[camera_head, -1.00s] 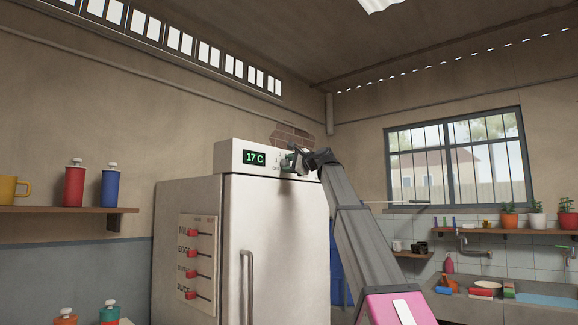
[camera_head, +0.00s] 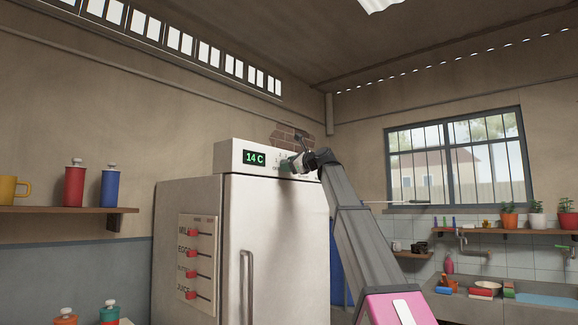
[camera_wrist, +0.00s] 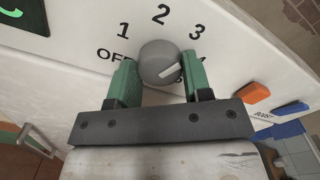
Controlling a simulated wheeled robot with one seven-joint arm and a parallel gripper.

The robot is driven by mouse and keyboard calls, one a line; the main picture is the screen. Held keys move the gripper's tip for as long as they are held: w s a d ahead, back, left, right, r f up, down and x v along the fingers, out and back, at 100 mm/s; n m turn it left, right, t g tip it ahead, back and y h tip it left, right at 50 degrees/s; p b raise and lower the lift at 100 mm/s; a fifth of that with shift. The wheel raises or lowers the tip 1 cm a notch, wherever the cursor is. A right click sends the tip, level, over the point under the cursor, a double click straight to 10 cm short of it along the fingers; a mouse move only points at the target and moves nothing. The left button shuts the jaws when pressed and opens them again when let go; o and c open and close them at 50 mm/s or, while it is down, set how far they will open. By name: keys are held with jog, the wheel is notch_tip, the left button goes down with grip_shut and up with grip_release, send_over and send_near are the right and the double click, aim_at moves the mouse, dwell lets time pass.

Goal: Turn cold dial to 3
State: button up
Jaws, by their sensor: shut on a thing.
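The cold dial (camera_wrist: 158,60) is a round grey knob with a white mark on the front panel of a white fridge (camera_head: 285,225). Around it the wrist view shows OFF, 1, 2 and 3; lettering below it is mostly hidden. The white mark lies on the knob's lower right, below the 3 rather than at it. My gripper (camera_wrist: 158,75) is shut on the dial, one green finger on each side. In the head view my gripper (camera_head: 292,163) is at the panel's right and hides the dial.
An orange button (camera_wrist: 256,92) and a blue button (camera_wrist: 291,109) sit right of the dial on the panel. The fridge has a vertical handle (camera_head: 246,285) and a red slider board (camera_head: 198,258). A shelf (camera_head: 60,210) with a mug and bottles is at left.

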jog(key=shift+f, duration=0.1)
dwell(0.3)
jog(key=o, duration=0.9)
jog(key=shift+s+d, duration=0.1)
jog(key=v, duration=1)
jog(key=shift+s+d, duration=0.2)
jog(key=shift+d, duration=0.05)
